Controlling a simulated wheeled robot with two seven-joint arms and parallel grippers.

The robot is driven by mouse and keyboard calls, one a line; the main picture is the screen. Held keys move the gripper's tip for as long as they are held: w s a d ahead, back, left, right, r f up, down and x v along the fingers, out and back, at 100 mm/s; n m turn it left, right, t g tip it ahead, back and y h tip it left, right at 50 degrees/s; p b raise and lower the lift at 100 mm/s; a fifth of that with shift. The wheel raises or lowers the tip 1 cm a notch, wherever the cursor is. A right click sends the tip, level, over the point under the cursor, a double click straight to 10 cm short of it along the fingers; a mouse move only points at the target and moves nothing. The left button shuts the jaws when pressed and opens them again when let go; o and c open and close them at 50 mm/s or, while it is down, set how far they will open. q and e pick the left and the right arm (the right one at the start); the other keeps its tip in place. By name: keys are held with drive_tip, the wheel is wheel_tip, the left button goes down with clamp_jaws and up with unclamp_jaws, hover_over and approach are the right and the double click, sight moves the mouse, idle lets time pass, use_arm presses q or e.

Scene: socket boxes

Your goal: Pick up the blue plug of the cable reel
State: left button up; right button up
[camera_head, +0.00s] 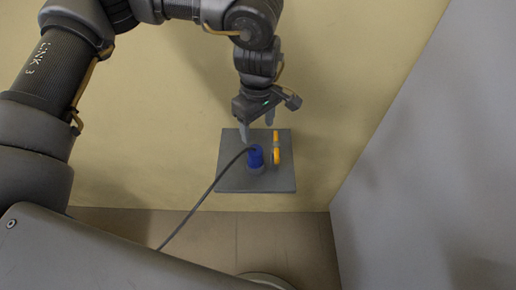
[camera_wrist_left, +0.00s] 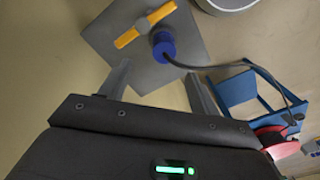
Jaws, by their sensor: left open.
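The blue plug (camera_head: 256,157) stands on a grey socket box (camera_head: 228,178), with a dark cable (camera_head: 199,202) leaving its top. The left wrist view also shows the plug (camera_wrist_left: 163,46), the box (camera_wrist_left: 103,38) and the cable (camera_wrist_left: 215,66). My left gripper (camera_head: 257,131) is open and empty. In the left wrist view, the plug is ahead of the gap between the fingertips (camera_wrist_left: 158,78). My right gripper is not in view.
A yellow-orange handle (camera_head: 276,147) sits on the box beside the plug. In the left wrist view, the cable runs to a blue frame (camera_wrist_left: 238,90) with a red reel part (camera_wrist_left: 280,140). A grey wall (camera_head: 430,150) rises to the right in the head view.

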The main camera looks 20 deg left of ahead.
sight(255, 150)
use_arm(q)
drive_tip(key=f, duration=0.2)
drive_tip(key=s+f, duration=0.1)
drive_tip(key=shift+a+p, duration=0.25)
drive_tip(key=shift+p, duration=0.1)
drive_tip(key=shift+w+f, duration=0.25)
drive_tip(key=shift+f, duration=1)
drive_tip(key=shift+s+f+p, duration=0.1)
drive_tip(key=shift+p, duration=0.2)
wheel_tip(255, 150, down, 4)
drive_tip(key=shift+f+p, duration=0.25)
drive_tip(key=shift+p, duration=0.65)
drive_tip(key=shift+f, duration=0.2)
drive_tip(key=c, duration=1.1)
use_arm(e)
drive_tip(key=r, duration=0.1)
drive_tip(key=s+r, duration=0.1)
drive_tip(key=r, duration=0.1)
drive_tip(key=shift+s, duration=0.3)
